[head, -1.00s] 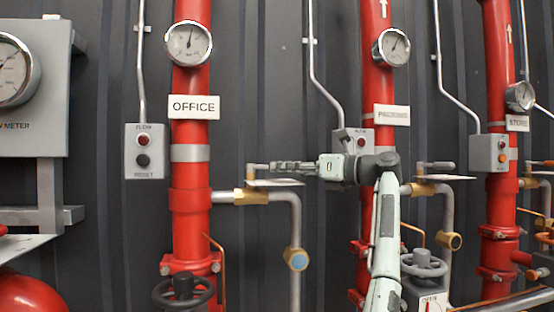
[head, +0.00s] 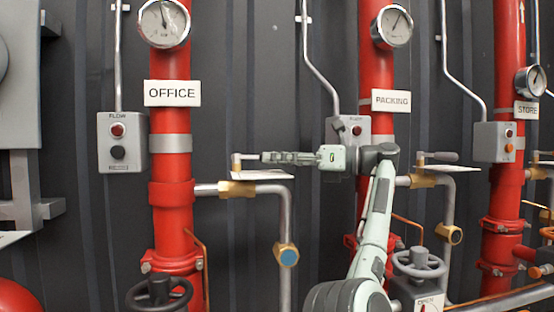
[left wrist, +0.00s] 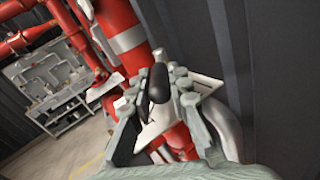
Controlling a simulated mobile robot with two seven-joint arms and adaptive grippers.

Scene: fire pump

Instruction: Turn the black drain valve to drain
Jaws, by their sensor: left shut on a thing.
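The drain valve at the OFFICE pipe has a brass body (head: 237,189) on a grey side pipe. Its short metal stem (head: 237,162) stands above the body, and the lever runs right from it. My left gripper (head: 268,157) reaches in from the right and is shut on this lever, hiding most of it. In the left wrist view the black handle (left wrist: 158,82) lies between the fingers of my left gripper (left wrist: 153,95). A white plate (head: 262,175) is just under the lever. My right gripper is not in view.
Red pipes with gauges and signs OFFICE (head: 172,93), PACKING (head: 391,100) and STORE (head: 527,110) stand against a dark ribbed wall. A grey switch box (head: 122,142) is left of the OFFICE pipe. A dark handwheel (head: 158,292) is below. A similar black lever (head: 440,156) is at right.

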